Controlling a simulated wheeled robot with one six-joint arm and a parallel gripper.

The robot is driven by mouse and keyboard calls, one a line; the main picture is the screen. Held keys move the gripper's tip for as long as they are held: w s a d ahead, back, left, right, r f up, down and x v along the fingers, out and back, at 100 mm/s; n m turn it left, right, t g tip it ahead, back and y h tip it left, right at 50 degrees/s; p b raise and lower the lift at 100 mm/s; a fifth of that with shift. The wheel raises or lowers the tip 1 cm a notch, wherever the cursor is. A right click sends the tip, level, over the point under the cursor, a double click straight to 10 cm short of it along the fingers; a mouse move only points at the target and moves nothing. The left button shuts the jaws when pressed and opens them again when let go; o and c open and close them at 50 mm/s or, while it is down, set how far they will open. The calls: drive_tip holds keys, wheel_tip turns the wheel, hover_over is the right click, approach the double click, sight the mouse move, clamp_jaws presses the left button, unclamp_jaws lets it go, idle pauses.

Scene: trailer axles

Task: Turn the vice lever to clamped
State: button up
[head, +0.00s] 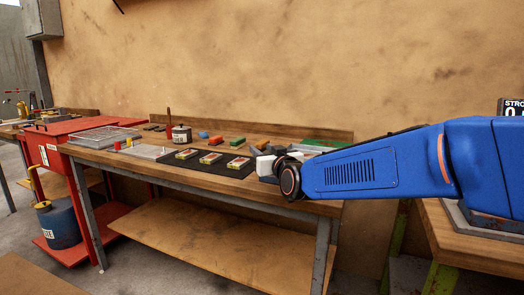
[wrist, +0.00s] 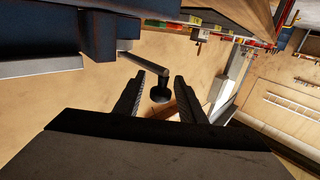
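The vice lever (wrist: 145,62) shows in the wrist view as a thin grey bar running from a dark blue body, likely the vice (wrist: 98,35), to a black knob (wrist: 160,94). My gripper (wrist: 158,84) is open. Its two dark fingers stand on either side of the knob in the picture, with gaps visible on both sides. I cannot tell the depth between the fingers and the knob. In the head view I cannot make out the vice or lever, and my gripper is not clear beyond my blue arm.
A wooden bench (head: 255,192) carries a black mat (head: 220,172) with several small boxes, coloured blocks and a dark canister (head: 181,134). A red cart (head: 60,137) stands at the left. Another wooden bench (head: 470,252) is at the right, under my arm.

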drive_tip(key=shift+w+a, duration=0.2)
drive_tip(key=shift+w, duration=0.2)
clamp_jaws()
